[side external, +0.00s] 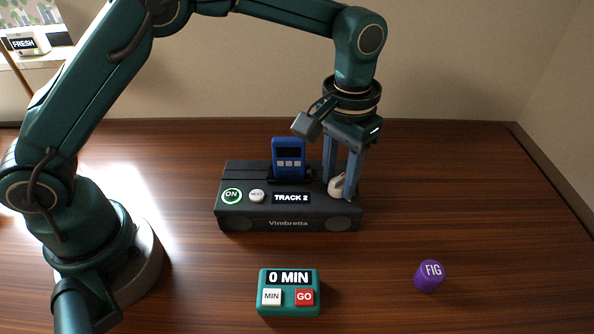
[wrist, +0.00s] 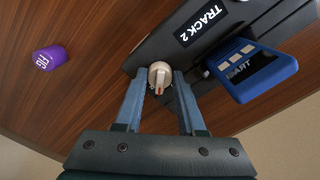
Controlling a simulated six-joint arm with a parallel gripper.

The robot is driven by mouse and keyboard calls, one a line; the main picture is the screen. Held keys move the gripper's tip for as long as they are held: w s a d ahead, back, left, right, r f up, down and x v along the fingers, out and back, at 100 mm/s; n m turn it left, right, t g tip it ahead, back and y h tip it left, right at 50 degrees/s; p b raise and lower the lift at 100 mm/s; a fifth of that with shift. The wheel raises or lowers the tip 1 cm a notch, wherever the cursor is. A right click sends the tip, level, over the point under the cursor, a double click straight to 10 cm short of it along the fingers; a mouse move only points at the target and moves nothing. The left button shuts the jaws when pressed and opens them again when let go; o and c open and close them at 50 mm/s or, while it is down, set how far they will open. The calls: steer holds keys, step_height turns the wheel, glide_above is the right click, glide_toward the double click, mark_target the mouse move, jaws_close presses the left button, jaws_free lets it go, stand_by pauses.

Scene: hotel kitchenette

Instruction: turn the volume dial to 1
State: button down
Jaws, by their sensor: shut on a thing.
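The volume dial (side external: 336,186) is a cream knob at the right end of the top of a dark speaker labelled "Vimbretta" (side external: 288,223). My gripper (side external: 342,190) points down over that end, with its blue-grey fingers on either side of the dial. In the wrist view, the dial (wrist: 160,73) sits between the fingertips of my gripper (wrist: 163,78), which is shut on it. A red mark shows on the dial's pointer. No scale numbers can be read around the dial, so its setting cannot be told.
The speaker also bears a lit "ON" button (side external: 232,196), a "NEXT" button (side external: 257,195) and a "TRACK 2" display (side external: 291,198). A blue device (side external: 289,157) stands at its back. A teal timer (side external: 289,307) and a purple "FIG" item (side external: 429,276) are in front. The right side is clear.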

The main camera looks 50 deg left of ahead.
mark_target(340, 177)
steer(key=shift+r+n, duration=0.1)
steer(key=shift+n, duration=1.1)
steer(key=c, duration=0.5)
jaws_free()
steer(key=shift+r, duration=2.55)
